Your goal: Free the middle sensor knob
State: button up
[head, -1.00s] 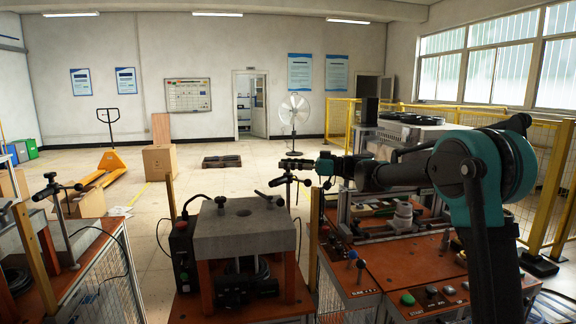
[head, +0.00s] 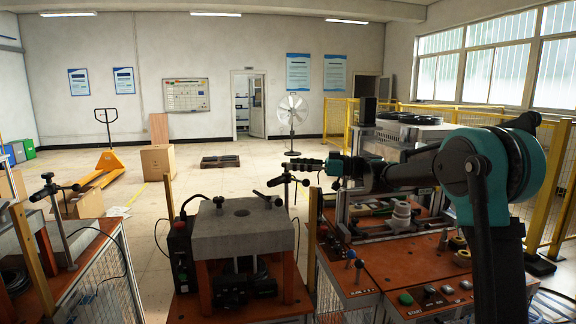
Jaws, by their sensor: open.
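The middle sensor stand (head: 287,191) rises at the right edge of the grey block on the middle station. Its black clamp knob and handles (head: 274,183) sit near its top. My gripper (head: 300,163) reaches in from the right, level, and overlaps the top of this stand in the picture. Its jaws are open. They are small and dark against the stand, so I cannot tell whether they surround the knob or touch it. A similar sensor stand (head: 60,215) with black handles stands on the left station.
The middle station (head: 240,232) has a grey block on orange legs. The right station (head: 370,262) has an orange top with buttons below my arm. A yellow post (head: 312,225) stands between them. Yellow fencing (head: 562,190) runs along the right.

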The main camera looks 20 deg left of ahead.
jog(key=w+d, duration=0.1)
jog(key=d, duration=0.7)
jog(key=shift+w+d, duration=0.2)
